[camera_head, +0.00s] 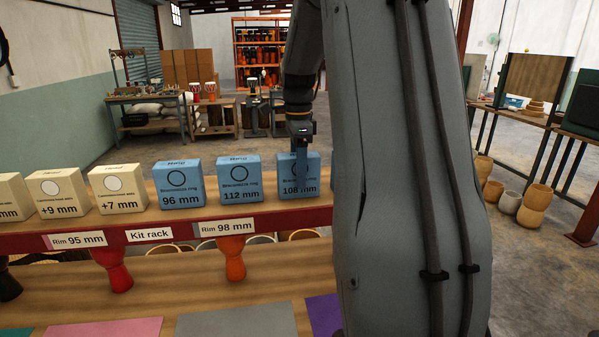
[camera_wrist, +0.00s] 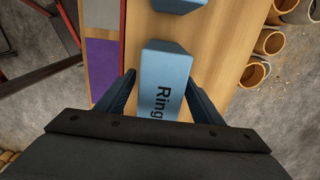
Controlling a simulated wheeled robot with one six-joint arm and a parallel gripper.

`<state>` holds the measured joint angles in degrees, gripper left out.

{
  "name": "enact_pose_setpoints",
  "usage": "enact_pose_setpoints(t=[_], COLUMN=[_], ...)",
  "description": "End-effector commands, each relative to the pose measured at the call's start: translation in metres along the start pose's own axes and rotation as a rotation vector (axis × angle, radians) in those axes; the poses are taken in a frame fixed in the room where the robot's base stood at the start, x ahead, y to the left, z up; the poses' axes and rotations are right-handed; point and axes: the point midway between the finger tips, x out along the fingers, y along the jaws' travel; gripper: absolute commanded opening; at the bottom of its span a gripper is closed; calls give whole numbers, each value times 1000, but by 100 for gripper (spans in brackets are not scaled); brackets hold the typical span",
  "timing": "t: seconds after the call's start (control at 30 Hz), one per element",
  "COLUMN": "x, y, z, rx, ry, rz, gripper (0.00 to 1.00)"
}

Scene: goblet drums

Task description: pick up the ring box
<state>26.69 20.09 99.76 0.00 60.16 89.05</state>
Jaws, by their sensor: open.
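Three blue ring boxes stand in a row on the wooden shelf top: 96 mm (camera_head: 181,186), 112 mm (camera_head: 239,182) and 108 mm (camera_head: 284,180). My gripper (camera_head: 300,172) is over the 108 mm box, with a finger in front of part of its face. In the wrist view, my gripper (camera_wrist: 160,80) is open, and a blue box marked "Ring" (camera_wrist: 166,72) lies between its two fingers. Whether the fingers touch the box cannot be told. Another blue box (camera_wrist: 180,4) shows at the top edge.
Cream boxes marked +7 mm (camera_head: 122,192) and +9 mm (camera_head: 58,194) stand left of the blue ones. A red rail (camera_head: 180,228) runs along the shelf front, with a red drum (camera_head: 113,268) and an orange drum (camera_head: 235,259) below. My arm hides the shelf's right part.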

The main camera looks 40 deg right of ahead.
Motion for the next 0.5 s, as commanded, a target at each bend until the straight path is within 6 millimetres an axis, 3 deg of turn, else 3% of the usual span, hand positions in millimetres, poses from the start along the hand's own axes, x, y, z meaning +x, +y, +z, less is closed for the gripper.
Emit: enact_pose_setpoints(t=[0.2, 0.47, 0.5], x=[22, 25, 25], y=[2, 1, 1], z=[0, 0, 0], rx=[0, 0, 0], ry=[0, 0, 0], rz=[2, 0, 0], gripper=[61, 61, 54])
